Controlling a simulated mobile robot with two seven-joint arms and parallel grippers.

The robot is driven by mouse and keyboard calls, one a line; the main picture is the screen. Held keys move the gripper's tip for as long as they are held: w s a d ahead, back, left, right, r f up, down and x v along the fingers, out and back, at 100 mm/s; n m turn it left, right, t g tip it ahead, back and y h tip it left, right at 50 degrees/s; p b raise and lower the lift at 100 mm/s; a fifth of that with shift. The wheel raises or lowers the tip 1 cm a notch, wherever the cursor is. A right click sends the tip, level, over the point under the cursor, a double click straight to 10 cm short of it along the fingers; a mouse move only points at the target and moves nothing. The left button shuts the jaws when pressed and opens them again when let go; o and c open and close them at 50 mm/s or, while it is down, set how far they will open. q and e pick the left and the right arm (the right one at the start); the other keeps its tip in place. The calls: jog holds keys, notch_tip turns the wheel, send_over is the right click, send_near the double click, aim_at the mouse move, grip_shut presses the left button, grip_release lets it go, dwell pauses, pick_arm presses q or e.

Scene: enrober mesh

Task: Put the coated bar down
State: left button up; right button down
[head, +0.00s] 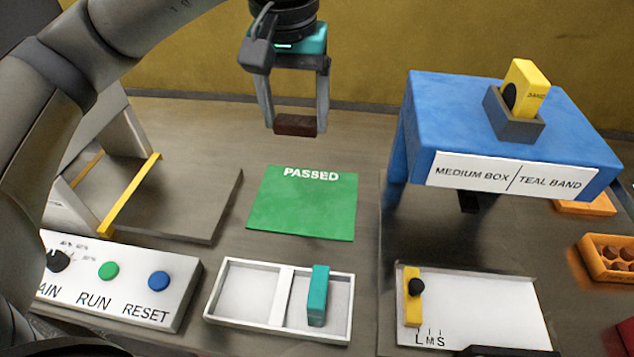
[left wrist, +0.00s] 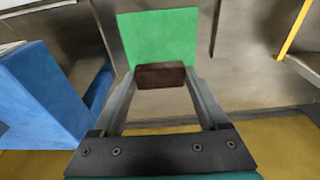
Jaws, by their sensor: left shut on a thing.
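My left gripper (head: 295,125) is shut on a dark brown coated bar (head: 296,126). It holds the bar in the air behind the green mat marked PASSED (head: 302,215). In the left wrist view the bar (left wrist: 160,75) sits between the two fingertips, with the green mat (left wrist: 158,35) beyond it. The mat is bare. My right gripper does not show.
A blue stand (head: 500,120) with a yellow block (head: 525,85) is at the right. A white two-part tray (head: 285,267) with a teal block (head: 318,295) lies in front of the mat. A button panel (head: 130,285) and a grey platform (head: 190,195) are at the left.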

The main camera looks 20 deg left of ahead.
pick_arm(q)
jog(key=shift+w+f, duration=0.1)
jog(key=shift+w, duration=0.05)
notch_tip(320, 180, down, 8)
jog(key=b, duration=0.2)
send_over(302, 214)
jog(key=f, duration=0.6)
jog(key=shift+s+f+b, duration=0.25)
jog(key=shift+f+b, duration=0.05)
jog(key=shift+f, duration=0.5)
jog(key=shift+f+b, duration=0.35)
jog(key=shift+f, duration=1.5)
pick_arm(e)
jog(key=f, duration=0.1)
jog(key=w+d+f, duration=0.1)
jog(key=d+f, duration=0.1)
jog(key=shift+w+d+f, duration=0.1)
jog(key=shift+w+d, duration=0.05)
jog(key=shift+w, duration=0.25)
pick_arm(q)
jog(key=shift+f, duration=0.15)
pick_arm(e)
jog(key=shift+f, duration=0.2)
pick_arm(q)
jog(key=o, duration=0.9)
